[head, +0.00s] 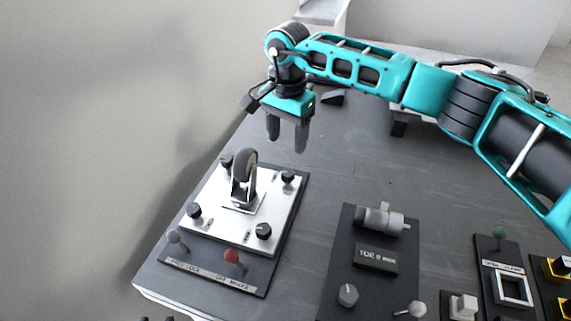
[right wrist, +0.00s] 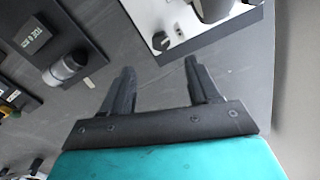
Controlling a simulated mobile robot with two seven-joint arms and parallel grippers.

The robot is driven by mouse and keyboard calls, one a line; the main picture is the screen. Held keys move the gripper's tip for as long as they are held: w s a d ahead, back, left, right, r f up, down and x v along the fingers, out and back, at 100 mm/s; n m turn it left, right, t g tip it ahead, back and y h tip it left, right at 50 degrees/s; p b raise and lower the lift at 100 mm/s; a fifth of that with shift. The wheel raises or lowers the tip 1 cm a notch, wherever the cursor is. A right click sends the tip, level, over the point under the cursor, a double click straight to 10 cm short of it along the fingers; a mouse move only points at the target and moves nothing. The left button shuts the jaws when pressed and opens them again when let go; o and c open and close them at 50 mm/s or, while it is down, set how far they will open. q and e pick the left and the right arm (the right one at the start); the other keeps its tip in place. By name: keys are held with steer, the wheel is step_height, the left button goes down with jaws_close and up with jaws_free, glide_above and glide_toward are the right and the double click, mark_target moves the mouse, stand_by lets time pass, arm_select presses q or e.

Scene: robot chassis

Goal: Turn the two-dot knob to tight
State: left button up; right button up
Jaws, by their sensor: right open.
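A silver plate (head: 222,222) with a caster wheel (head: 244,165) at its middle lies on a dark base. Black knobs stand near its corners: far left (head: 226,162), far right (head: 288,177), near left (head: 194,211) and near right (head: 263,231). Small dot marks lie by some knobs, too small to count, so I cannot tell which is the two-dot one. My right gripper (head: 287,144) is open and empty, pointing down above the table beyond the plate. In the right wrist view, the plate (right wrist: 185,18) and one black knob (right wrist: 160,41) show past the fingertips (right wrist: 159,66). My left gripper is out of view.
A red-topped lever (head: 232,256) and a grey-topped lever (head: 174,237) stand at the base's near edge. A panel with a grey cylinder (head: 381,219) and more switch panels are at the right. The table (head: 330,150) is clear between gripper and panels.

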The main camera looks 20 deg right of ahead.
mark_target(287, 173)
step_height(287, 173, down, 10)
steer(key=shift+f, duration=0.15)
stand_by(0.3)
steer(key=c, duration=1)
